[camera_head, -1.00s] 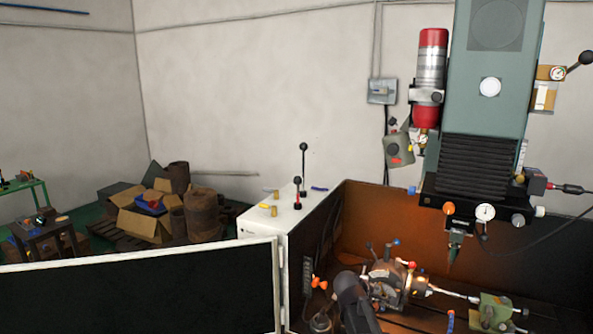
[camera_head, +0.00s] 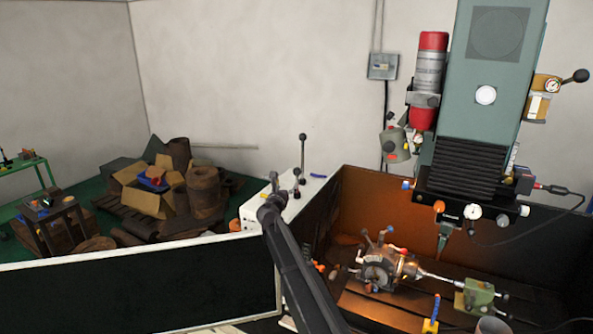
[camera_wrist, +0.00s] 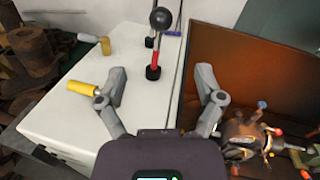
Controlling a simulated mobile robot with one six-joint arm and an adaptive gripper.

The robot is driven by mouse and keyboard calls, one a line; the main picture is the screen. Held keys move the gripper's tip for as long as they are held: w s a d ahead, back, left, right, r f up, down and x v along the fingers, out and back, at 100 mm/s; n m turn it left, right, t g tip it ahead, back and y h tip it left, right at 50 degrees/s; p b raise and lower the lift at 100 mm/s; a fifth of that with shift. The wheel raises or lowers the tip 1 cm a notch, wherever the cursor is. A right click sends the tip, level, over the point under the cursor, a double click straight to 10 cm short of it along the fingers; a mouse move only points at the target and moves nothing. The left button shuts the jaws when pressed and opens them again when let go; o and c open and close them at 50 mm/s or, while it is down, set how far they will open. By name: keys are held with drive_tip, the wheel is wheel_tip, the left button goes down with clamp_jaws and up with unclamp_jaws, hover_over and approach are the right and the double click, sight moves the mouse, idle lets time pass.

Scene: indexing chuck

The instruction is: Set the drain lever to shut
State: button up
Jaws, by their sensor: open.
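Two upright levers stand on the white cabinet (camera_wrist: 65,110); no label shows which is the drain lever. The nearer has a black ball knob (camera_wrist: 161,18), a red collar and a black base. The taller one (camera_head: 303,150) stands behind it, its top cut off in the wrist view.
The brown machine enclosure (camera_head: 360,200) borders the cabinet on the right, holding the chuck (camera_head: 380,270) with several small knobbed handles. The drill head (camera_head: 470,190) hangs above it. A black panel with a white rim (camera_head: 130,268) stands in front. Boxes and drums lie back left.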

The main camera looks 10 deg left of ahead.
sight(296, 173)
drive_tip(key=shift+w, duration=0.15)
drive_tip(key=w, duration=0.4)
drive_tip(key=w+d, duration=0.1)
drive_tip(key=w, duration=0.4)
drive_tip(key=w+d, duration=0.1)
drive_tip(key=w, duration=0.3)
drive_tip(key=shift+w+d, duration=0.15)
drive_tip(key=shift+w, duration=0.05)
clamp_jaws()
wheel_tip(296, 173, down, 5)
drive_tip(key=b, duration=0.5)
drive_tip(key=shift+s+f, duration=0.1)
drive_tip(key=shift+f, duration=0.1)
drive_tip(key=shift+s+r, duration=0.1)
idle(0.3)
